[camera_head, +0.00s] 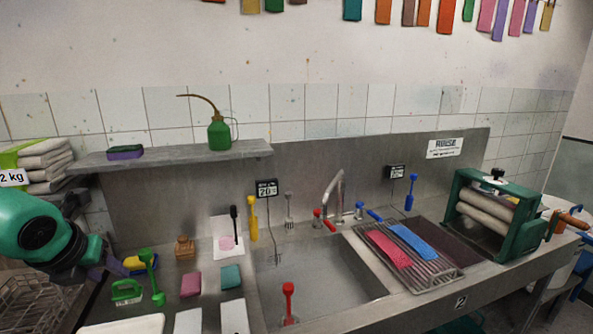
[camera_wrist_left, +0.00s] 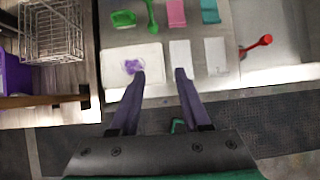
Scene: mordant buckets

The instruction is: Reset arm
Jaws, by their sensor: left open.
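My left arm comes in from the left edge in the head view. Its gripper (camera_head: 112,270) hangs low over the left end of the steel counter and is partly hidden by the arm. In the left wrist view the gripper's two dark purple fingers (camera_wrist_left: 160,74) stand apart with nothing between them. They are over the counter's front edge, near a white board (camera_wrist_left: 115,58) with a purple mark. My right gripper is not in view.
A green brush (camera_head: 153,280), pink block (camera_head: 191,284) and teal block (camera_head: 231,276) lie near my left gripper. A wire basket (camera_wrist_left: 52,30) stands to its left. A sink (camera_head: 320,277) with a red-handled tool (camera_head: 288,290) and a roller press (camera_head: 497,215) are farther right.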

